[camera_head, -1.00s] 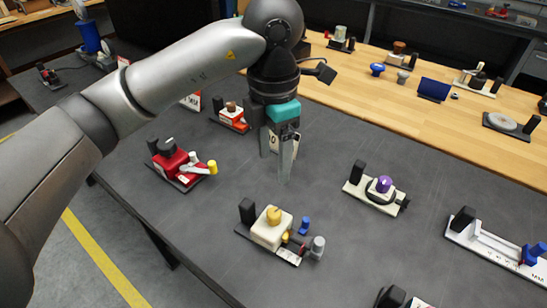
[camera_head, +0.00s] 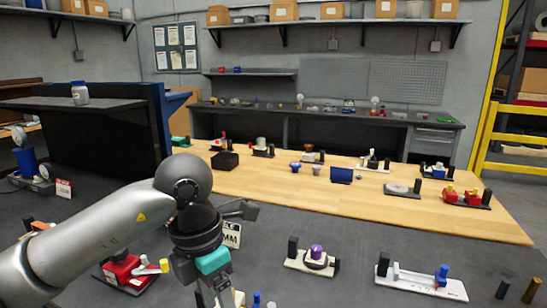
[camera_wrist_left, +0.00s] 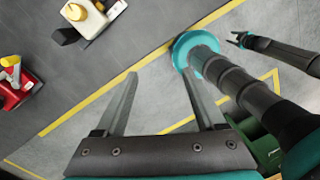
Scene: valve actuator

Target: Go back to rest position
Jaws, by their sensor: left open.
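My left gripper (camera_head: 226,298) is at the bottom of the head view, pointing down, its tips cut off by the frame edge. In the left wrist view my left gripper (camera_wrist_left: 162,74) shows two fingers wide apart with nothing between them. Below it in that view is grey floor with yellow lines. A dark arm with a small gripper (camera_wrist_left: 238,40), seemingly my right one, shows at the upper right of the wrist view. It is too small to tell whether it is open. My right arm is not in the head view.
The red valve unit (camera_head: 125,270) stands close left of my left gripper. The purple-knobbed valve (camera_head: 316,254) and the blue-handled one (camera_head: 440,277) are to the right. A cream unit (camera_wrist_left: 92,15) shows in the wrist view. A wooden table (camera_head: 420,206) with several fixtures lies beyond.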

